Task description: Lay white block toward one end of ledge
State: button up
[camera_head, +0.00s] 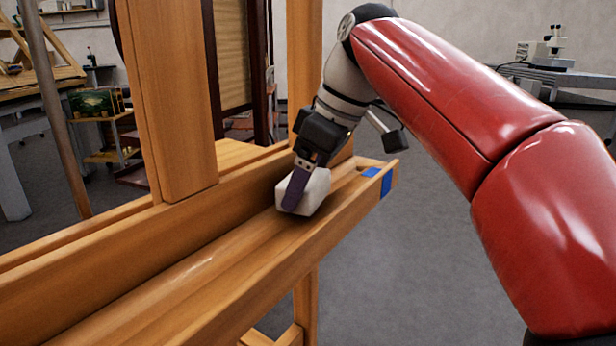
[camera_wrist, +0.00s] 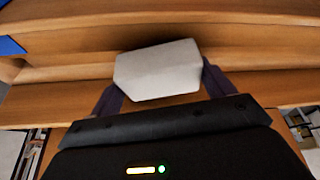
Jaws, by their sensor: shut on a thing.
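The white block (camera_head: 315,190) is at the wooden ledge (camera_head: 190,285), toward its right end in the head view. My gripper (camera_head: 299,190) is shut on the block, with dark purple fingers on its sides. In the wrist view the block (camera_wrist: 158,70) sits between the two fingertips (camera_wrist: 160,82), over the ledge's wooden strips (camera_wrist: 60,45). The block appears low in the ledge's trough; whether its underside touches the wood cannot be told.
Blue tape (camera_head: 387,184) marks the ledge's right end; a blue patch (camera_wrist: 10,46) also shows in the wrist view. A wooden upright (camera_head: 170,95) rises behind the ledge. The trough left of the block is clear. A shelf and a bench stand in the background.

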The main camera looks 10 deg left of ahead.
jog(key=shift+f+b, duration=0.3)
jog(key=shift+f, duration=0.15)
jog(key=o, duration=1)
jog(key=shift+c, duration=0.2)
